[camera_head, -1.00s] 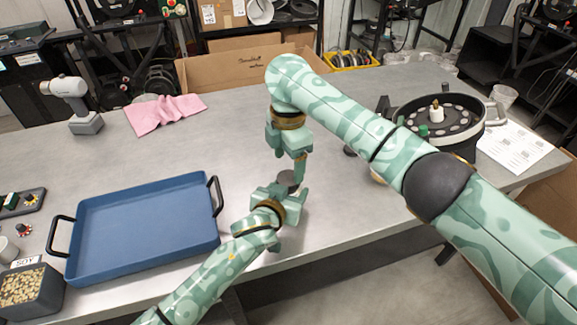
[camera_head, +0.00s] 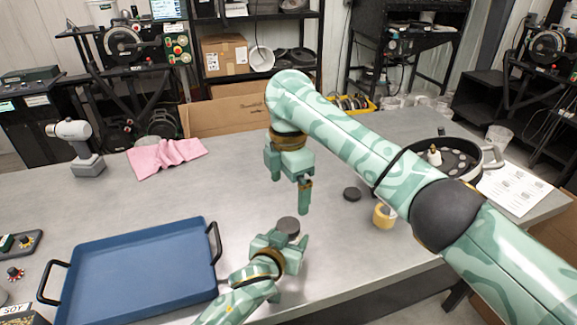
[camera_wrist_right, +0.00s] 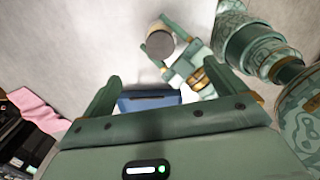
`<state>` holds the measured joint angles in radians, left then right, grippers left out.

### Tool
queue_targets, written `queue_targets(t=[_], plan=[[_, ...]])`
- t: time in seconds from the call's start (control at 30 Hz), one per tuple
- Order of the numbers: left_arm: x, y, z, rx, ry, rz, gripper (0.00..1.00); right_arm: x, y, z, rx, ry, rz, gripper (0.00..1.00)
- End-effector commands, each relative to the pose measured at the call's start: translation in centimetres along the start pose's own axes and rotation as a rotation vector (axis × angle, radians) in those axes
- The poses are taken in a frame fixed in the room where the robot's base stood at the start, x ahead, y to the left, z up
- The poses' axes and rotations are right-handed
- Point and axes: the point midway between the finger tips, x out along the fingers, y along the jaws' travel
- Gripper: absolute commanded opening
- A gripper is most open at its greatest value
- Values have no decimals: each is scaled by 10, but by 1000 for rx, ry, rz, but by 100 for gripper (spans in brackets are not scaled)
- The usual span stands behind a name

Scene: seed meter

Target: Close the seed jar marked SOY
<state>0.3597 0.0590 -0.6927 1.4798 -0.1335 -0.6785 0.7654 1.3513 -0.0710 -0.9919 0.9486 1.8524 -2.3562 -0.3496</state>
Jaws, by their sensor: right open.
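A dark round disc, like a lid (camera_head: 288,225), is at the fingertips of my left gripper (camera_head: 283,241). It also shows in the right wrist view (camera_wrist_right: 160,44). My right gripper (camera_head: 303,196) is open and empty, pointing down above and beyond the disc. A second dark disc (camera_head: 352,194) lies on the table to the right. A dark container with a SOY label (camera_head: 16,309) is at the bottom left, mostly cut off by the frame.
A blue tray (camera_head: 140,272) with black handles covers the left front of the table.

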Motion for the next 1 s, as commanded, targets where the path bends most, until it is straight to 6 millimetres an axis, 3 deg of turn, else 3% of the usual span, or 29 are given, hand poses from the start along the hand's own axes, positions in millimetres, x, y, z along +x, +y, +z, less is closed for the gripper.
queue_targets(t=[0.1,0.3,0.7,0.73,0.8,1.0], plan=[[0,0,0,0,-1,0,0,-25,1,1,1,-3,3,96],[0,0,0,0,-1,0,0,-53,0,0,0,-1,1,96],[0,0,0,0,-1,0,0,-60,0,0,0,0,-1,96],[0,0,0,0,-1,0,68,-60,0,0,0,0,-1,96],[0,0,0,0,-1,0,85,-60,0,0,0,0,-1,96],[0,0,0,0,0,0,85,-60,0,0,0,0,-1,96]])
